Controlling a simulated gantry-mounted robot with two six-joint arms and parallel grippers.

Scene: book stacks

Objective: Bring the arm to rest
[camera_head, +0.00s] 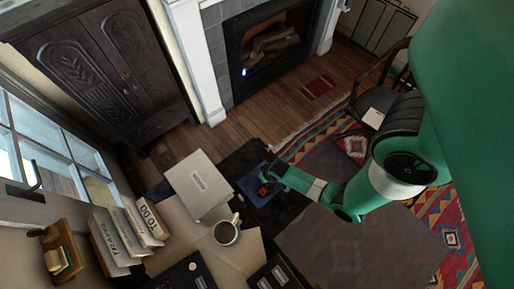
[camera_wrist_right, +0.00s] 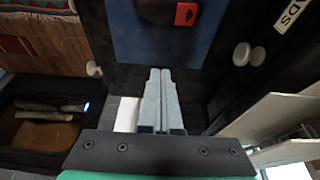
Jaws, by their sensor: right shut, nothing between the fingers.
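My green right arm comes in from the right in the head view and reaches over the dark desk. Its gripper (camera_head: 272,172) is at the end of the arm, beside a blue flat item with a small red object on it. In the right wrist view the two grey fingers of this gripper (camera_wrist_right: 160,72) are together, with nothing between them. The blue flat item (camera_wrist_right: 160,40) and the red object (camera_wrist_right: 186,14) lie beyond the fingertips, apart from them. My left gripper is not in view.
On the desk are a pale box or book (camera_head: 199,185), a mug of dark liquid (camera_head: 226,232) and labelled upright books or files (camera_head: 145,222). A dark chair (camera_head: 400,115) stands at right on a patterned rug. A fireplace (camera_head: 268,50) and cabinet (camera_head: 100,65) stand behind.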

